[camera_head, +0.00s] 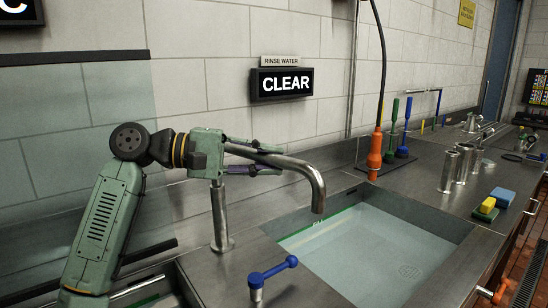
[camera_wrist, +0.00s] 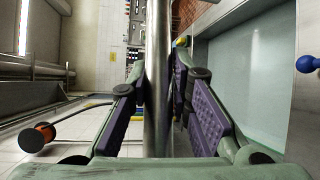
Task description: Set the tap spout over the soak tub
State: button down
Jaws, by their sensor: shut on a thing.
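The metal tap spout (camera_head: 314,182) rises from a post on the steel counter and bends downward at its right end. Its outlet hangs above the left back part of a basin (camera_head: 440,262) of clear water. My gripper (camera_head: 270,158) is shut on the spout's horizontal run, one finger on each side. In the wrist view my gripper (camera_wrist: 160,85) has its purple pads either side of the spout (camera_wrist: 158,50), with the basin (camera_wrist: 240,70) on the right. A second basin (camera_head: 150,290) shows partly at the lower left. I cannot read which basin is the soak tub.
A blue lever handle (camera_head: 272,270) stands on the counter in front of the post. An orange sprayer (camera_head: 375,148) and brushes (camera_head: 398,135) stand behind the water basin. Metal cups (camera_head: 450,170) and sponges (camera_head: 492,204) are to the right. A wall sign (camera_head: 282,83) reads CLEAR.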

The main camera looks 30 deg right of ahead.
jog(key=shift+s+a+m+g+y, duration=0.25)
jog(key=shift+a+m+g, duration=0.2)
jog(key=shift+a+g, duration=0.15)
jog(key=shift+s+a+m+g+y, duration=0.1)
jog(key=shift+a+m+g+y, duration=0.15)
jog(key=shift+a+m+g, duration=0.25)
jog(key=c, duration=1.4)
grip_release()
jog(key=shift+c, duration=0.2)
